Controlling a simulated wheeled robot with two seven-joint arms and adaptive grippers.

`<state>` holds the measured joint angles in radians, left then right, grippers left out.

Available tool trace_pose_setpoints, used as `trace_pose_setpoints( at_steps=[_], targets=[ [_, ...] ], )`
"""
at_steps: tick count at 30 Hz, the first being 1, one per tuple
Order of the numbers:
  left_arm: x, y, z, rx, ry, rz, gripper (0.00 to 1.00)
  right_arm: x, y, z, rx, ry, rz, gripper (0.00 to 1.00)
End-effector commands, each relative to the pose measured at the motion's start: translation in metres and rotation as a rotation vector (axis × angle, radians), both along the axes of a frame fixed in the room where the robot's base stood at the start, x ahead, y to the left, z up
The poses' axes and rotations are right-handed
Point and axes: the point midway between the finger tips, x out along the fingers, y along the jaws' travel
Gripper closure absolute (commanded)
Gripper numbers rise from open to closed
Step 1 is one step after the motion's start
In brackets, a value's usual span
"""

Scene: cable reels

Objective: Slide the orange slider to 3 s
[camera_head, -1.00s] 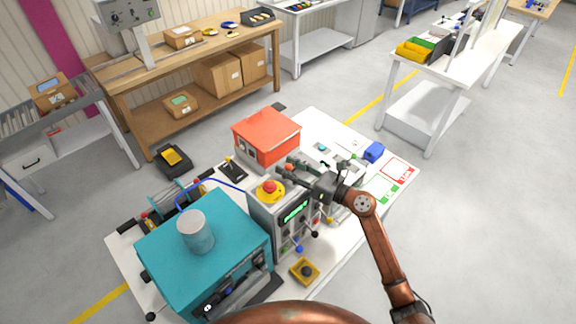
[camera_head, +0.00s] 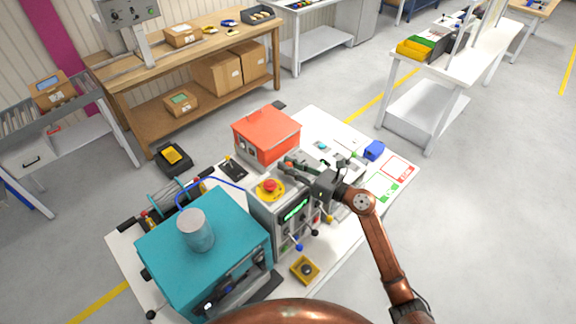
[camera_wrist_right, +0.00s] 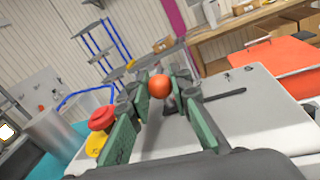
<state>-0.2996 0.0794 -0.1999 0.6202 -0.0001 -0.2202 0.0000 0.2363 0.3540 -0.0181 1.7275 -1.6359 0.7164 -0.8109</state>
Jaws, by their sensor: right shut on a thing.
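The orange slider's round knob (camera_wrist_right: 159,86) sits between the two green-padded fingers of my right gripper (camera_wrist_right: 160,100) in the wrist view. The fingers are shut on it. In the head view my right gripper (camera_head: 294,166) reaches in from the right over the top of the grey control box (camera_head: 284,220). The knob is mostly covered by the fingers there. The slider's scale and any 3 s mark cannot be read in either view. My left gripper is not in view.
A red mushroom button on a yellow base (camera_head: 269,188) stands close by on the grey box. An orange-red box (camera_head: 267,135) is behind the gripper. A teal machine (camera_head: 205,245) with a grey cylinder is to the left. Open floor lies to the right.

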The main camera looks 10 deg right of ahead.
Motion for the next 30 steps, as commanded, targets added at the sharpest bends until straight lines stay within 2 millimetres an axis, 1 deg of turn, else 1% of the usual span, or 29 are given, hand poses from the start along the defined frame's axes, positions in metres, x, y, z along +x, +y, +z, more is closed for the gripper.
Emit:
trace_pose_setpoints(
  at_steps=[9,11,18,21,25,30],
  targets=[
    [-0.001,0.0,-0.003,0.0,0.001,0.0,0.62,0.001,-0.002,-0.001,-0.001,0.0,0.001,1.0],
    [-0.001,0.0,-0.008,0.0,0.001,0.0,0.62,0.005,-0.007,-0.002,-0.003,-0.002,0.001,1.0],
    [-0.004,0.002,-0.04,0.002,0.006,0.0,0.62,0.029,-0.043,-0.006,-0.005,-0.002,-0.002,1.0],
    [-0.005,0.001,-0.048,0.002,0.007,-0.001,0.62,0.036,-0.054,-0.005,-0.004,0.0,-0.002,1.0],
    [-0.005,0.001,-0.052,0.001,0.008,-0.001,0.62,0.04,-0.061,-0.003,-0.002,0.0,-0.001,1.0],
    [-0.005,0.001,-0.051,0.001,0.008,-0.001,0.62,0.041,-0.064,0.0,-0.001,0.001,-0.002,1.0]
  ],
)
